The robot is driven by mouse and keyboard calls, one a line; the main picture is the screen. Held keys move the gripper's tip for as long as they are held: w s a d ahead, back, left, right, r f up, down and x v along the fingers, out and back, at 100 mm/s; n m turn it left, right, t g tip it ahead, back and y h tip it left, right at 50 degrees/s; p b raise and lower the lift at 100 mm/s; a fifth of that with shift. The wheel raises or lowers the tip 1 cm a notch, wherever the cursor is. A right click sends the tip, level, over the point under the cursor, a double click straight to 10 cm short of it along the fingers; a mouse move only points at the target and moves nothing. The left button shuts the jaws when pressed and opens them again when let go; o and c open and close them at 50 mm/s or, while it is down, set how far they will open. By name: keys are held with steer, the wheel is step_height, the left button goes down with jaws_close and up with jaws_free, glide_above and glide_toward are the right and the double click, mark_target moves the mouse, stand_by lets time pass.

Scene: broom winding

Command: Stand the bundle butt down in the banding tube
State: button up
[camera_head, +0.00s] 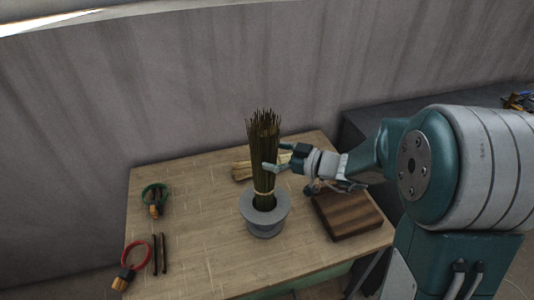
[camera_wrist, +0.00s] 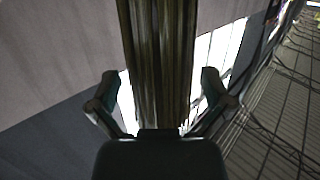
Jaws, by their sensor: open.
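The bundle (camera_head: 264,150) of dark twigs stands upright with its lower end inside the grey banding tube (camera_head: 264,220). A pale band goes around it just above the tube's flared rim. Its bottom is hidden inside the tube. My gripper (camera_head: 274,157) is at the bundle's right side, about halfway up, with its fingers toward it. In the wrist view, the bundle (camera_wrist: 160,70) runs up between the two open fingers (camera_wrist: 160,95), with a gap showing at each side.
A dark wooden block (camera_head: 346,211) lies right of the tube. At left are a green ring tool (camera_head: 154,198), a red ring tool (camera_head: 127,270) and two dark sticks (camera_head: 159,254). The table (camera_head: 205,235) is bare left of the tube.

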steer(key=v, duration=1)
stand_by(0.6)
steer(key=s+a+m+g+h, duration=0.4)
steer(key=s+g+h, duration=0.2)
steer(key=s, duration=0.7)
steer(key=s+d+r+m+t+h, duration=0.3)
steer(key=s+d+m+t+h, duration=0.1)
steer(key=s+d+m+h, duration=0.2)
steer(key=shift+s+d+r+m+h, duration=0.35)
steer(key=shift+d+m+h, duration=0.4)
steer(key=shift+m+h, duration=0.4)
